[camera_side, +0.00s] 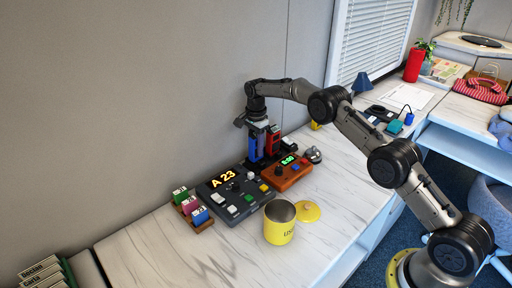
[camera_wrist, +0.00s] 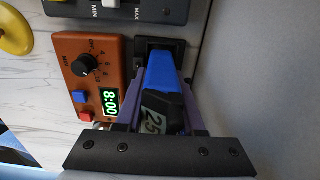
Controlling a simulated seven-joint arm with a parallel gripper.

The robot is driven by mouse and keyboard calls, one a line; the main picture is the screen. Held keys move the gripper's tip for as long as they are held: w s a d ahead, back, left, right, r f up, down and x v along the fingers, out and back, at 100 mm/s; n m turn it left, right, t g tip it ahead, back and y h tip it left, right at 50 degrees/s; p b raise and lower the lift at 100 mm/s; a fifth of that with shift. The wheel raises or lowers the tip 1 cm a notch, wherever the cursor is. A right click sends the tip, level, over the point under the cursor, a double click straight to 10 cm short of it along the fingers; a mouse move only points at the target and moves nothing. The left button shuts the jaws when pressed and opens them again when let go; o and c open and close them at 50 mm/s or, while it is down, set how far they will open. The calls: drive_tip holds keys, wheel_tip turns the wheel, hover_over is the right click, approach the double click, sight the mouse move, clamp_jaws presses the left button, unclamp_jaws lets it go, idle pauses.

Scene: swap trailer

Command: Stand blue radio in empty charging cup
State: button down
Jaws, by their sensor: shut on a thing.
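The blue radio (camera_side: 253,146) is upright between the fingers of my gripper (camera_side: 258,130), at the back of the desk by the wall. In the wrist view the blue radio (camera_wrist: 165,72) has a dark end marked 25 facing the camera, and my gripper (camera_wrist: 162,88) is shut on it with a purple finger on each side. Its far end meets the black charging cup (camera_wrist: 176,45). I cannot tell how deep it sits inside. A red radio (camera_side: 273,139) stands just to the right of the blue one in the side view.
An orange timer box (camera_side: 287,176) stands close in front, with a dark control panel (camera_side: 236,197) to its left. A yellow canister (camera_side: 279,226) and its lid (camera_side: 307,211) are nearer the front. A silver bell (camera_side: 314,155) is at right. The wall is close behind.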

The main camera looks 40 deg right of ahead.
drive_tip(key=shift+f, duration=0.75)
drive_tip(key=c, duration=0.8)
unclamp_jaws()
drive_tip(key=shift+f, duration=0.1)
drive_tip(key=shift+r, duration=5.55)
